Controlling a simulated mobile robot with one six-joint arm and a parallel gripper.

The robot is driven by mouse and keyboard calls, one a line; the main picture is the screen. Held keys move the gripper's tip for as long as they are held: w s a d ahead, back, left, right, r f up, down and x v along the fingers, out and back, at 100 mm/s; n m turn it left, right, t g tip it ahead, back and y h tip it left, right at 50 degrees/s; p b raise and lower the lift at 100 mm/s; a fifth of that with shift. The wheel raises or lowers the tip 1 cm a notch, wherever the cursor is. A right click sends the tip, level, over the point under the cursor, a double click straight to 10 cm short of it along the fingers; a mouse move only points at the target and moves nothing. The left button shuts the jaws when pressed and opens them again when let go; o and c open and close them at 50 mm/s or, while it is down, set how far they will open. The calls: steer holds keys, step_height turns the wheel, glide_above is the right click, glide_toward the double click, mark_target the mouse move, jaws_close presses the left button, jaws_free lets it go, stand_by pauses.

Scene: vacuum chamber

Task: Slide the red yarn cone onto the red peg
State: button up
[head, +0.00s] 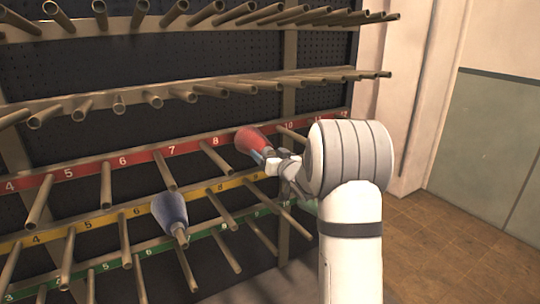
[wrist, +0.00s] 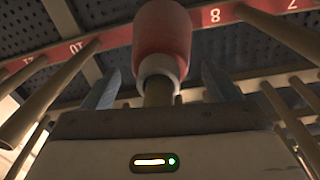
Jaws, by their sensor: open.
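The red yarn cone (head: 252,139) is at the red-striped row of the rack, between the labels 8 and 10. In the wrist view the cone (wrist: 162,38) is straight ahead, and a brown peg end (wrist: 158,92) sticks out of its pale near end, so it sits around a peg. The red strip (head: 130,161) carries the numbers; the label at the cone's own peg is hidden. My gripper (head: 264,158) is just in front of the cone. Its two fingers stand apart on either side of the peg end in the wrist view (wrist: 160,88), clear of the cone.
A blue cone (head: 170,209) sits on a peg lower left, apparently in the yellow row. Bare pegs stick out on both sides of my gripper, such as one (head: 216,160) to its left. More peg rows lie above and below. Open floor (head: 440,240) is at right.

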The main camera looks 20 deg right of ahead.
steer(key=shift+s+f, duration=0.1)
steer(key=shift+f, duration=0.05)
steer(key=shift+s+d, duration=0.1)
steer(key=shift+s, duration=0.15)
steer(key=s+d+b, duration=0.1)
steer(key=s+b, duration=0.1)
steer(key=s, duration=0.5)
steer(key=s+a+f+g+h, duration=0.1)
steer(key=s+a+g, duration=0.4)
steer(key=s, duration=0.7)
steer(key=s+a+f+g+h, duration=0.1)
steer(key=s+a+f+g, duration=0.3)
steer(key=s, duration=0.8)
steer(key=s+a+f+g, duration=0.3)
steer(key=s+a+g, duration=0.2)
steer(key=s, duration=0.7)
steer(key=shift+s+a+g+h, duration=0.2)
steer(key=shift+a+g+h, duration=0.1)
steer(key=shift+a+h, duration=0.1)
